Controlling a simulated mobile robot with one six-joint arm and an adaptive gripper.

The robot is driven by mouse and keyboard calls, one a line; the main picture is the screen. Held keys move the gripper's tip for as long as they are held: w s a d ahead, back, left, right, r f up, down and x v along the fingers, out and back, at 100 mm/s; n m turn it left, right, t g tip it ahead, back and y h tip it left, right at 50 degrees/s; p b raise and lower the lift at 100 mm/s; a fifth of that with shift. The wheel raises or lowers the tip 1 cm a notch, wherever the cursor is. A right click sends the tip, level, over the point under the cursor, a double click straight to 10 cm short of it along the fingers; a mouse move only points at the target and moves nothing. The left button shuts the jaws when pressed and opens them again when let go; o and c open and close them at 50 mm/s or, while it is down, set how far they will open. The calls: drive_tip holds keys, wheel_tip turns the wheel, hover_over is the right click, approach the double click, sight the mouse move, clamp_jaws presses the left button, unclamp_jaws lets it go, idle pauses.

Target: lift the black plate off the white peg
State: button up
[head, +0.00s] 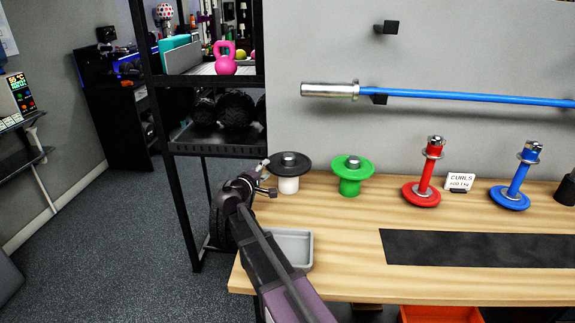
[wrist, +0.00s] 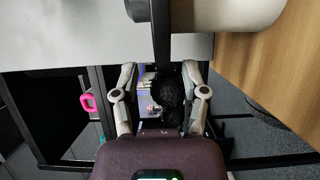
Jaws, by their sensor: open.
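The black plate (head: 293,168) lies level on the white peg (head: 288,186) at the left end of the wooden bench. The peg's metal top shows through the plate's middle. My gripper (head: 268,178) is open just left of the peg, one finger above the other. In the wrist view, the black plate (wrist: 161,38) shows edge-on as a dark strip. Its rim reaches to between the fingertips of my gripper (wrist: 161,66), with a gap on each side. The white peg (wrist: 230,14) shows at the top right there.
A green plate on a peg (head: 351,170) stands close to the right. Red (head: 424,185) and blue (head: 515,186) stands are farther right. A grey tray (head: 291,246) lies below my gripper, beside my arm. The black rack's post (head: 184,190) is to the left.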

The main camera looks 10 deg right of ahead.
sight(273, 164)
drive_tip(key=shift+w, duration=0.1)
drive_tip(key=shift+x, duration=2.5)
drive_tip(key=shift+f, duration=0.15)
clamp_jaws()
